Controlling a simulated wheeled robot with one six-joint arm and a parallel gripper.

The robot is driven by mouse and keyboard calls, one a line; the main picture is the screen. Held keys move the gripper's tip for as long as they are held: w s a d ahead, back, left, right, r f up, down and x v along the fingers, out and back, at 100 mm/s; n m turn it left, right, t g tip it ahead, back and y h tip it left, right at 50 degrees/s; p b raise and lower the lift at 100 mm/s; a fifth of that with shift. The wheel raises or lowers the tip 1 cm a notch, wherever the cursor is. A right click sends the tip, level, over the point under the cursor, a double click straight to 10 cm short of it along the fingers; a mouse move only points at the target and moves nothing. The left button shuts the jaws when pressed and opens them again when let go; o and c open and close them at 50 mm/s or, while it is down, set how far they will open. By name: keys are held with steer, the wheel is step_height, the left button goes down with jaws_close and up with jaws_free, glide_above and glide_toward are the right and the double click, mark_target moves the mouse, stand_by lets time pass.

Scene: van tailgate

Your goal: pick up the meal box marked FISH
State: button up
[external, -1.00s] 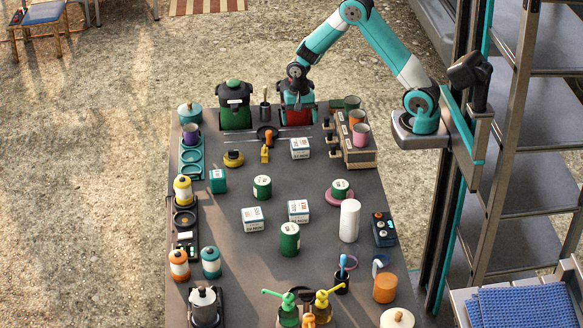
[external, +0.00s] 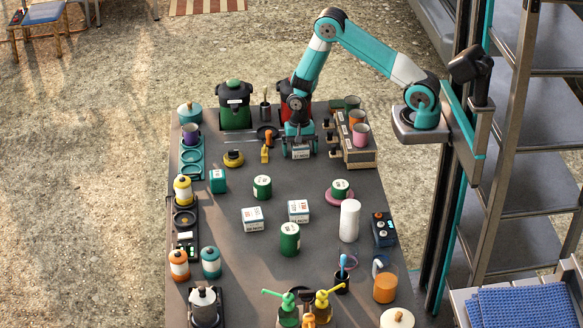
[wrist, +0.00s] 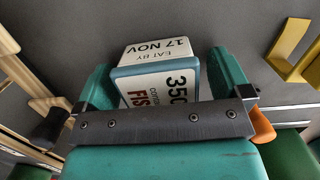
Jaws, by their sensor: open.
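The meal box marked FISH (wrist: 155,82) shows in the wrist view, white with teal edges. Its top reads "EAT BY 17 NOV", and its side shows "350" and the start of "FISH". In the external view the box (external: 301,154) stands on the far part of the tabletop, mostly hidden by my gripper. My gripper (external: 299,148) is open and lowered over it. In the wrist view the teal fingers of my gripper (wrist: 165,80) stand on either side of the box. I cannot tell whether they touch it.
Two other white boxes (external: 253,219) (external: 298,211) stand nearer the middle. A wooden rack with cups (external: 358,157) is close to the right of my gripper.

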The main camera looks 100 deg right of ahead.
steer(key=shift+c, duration=0.3)
steer(key=c, duration=1)
steer(key=shift+r, duration=0.15)
